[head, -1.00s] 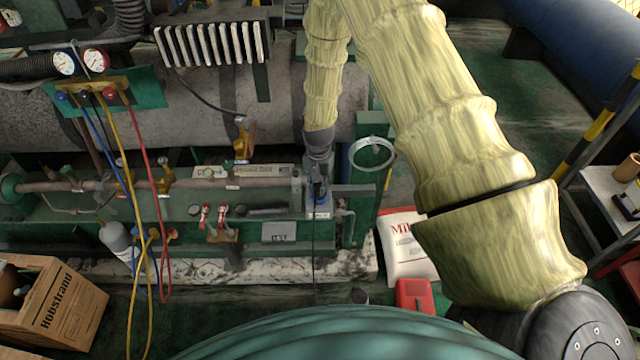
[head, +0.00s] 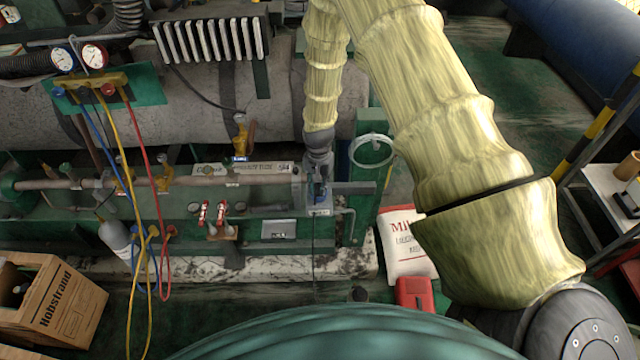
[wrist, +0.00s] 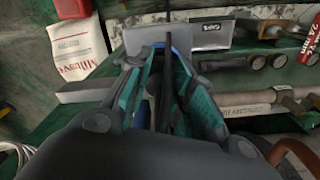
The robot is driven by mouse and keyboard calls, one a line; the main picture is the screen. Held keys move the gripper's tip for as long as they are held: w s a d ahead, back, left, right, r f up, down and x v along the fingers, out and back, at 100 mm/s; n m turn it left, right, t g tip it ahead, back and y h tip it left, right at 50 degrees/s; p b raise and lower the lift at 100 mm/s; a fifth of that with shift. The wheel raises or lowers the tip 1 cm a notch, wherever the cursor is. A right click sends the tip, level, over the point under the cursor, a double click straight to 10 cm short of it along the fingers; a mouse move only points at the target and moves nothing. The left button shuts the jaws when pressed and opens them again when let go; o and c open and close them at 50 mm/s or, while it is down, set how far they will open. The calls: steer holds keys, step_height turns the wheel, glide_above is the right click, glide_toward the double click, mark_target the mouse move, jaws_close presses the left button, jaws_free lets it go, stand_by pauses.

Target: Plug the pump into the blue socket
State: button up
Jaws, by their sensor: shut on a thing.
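My gripper (head: 319,190) is low at the bench's right end, over a small grey box-like fitting (head: 319,211). In the wrist view its teal fingers (wrist: 165,62) are closed around a thin dark piece, which looks like the plug (wrist: 166,85). A black cord (wrist: 167,28) leads away from between the fingertips, and hangs down the bench front in the head view (head: 314,250). A bit of blue (wrist: 180,50) shows right at the fingertips, against the grey fitting (wrist: 145,38); it may be the blue socket. The plug's tip is hidden, so I cannot tell whether it is inserted. I cannot identify the pump.
A bare metal bar (head: 352,188) and a wire coil (head: 372,150) are close right of my gripper. Red-handled valves (head: 212,214) and a pipe (head: 140,184) lie left. A white sack (head: 408,245) and red case (head: 414,293) stand on the floor.

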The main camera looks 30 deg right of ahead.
steer(key=shift+f, duration=0.3)
steer(key=o, duration=1)
steer(key=shift+r, duration=0.1)
step_height(320, 180, up, 12)
steer(key=s+a+f+n, duration=0.2)
steer(key=s+a+f, duration=0.1)
steer(key=s+f, duration=0.6)
steer(key=s+a+f+n, duration=0.25)
steer(key=s+f, duration=0.35)
steer(key=s, duration=0.4)
steer(key=s+a+f+n, duration=0.1)
steer(key=s+a+n, duration=0.1)
steer(key=s, duration=0.7)
steer(key=s+a+f+n, duration=0.2)
steer(key=s, duration=0.7)
steer(key=shift+s+a+n, duration=0.2)
steer(key=shift+s+n, duration=0.15)
steer(key=shift+s, duration=0.05)
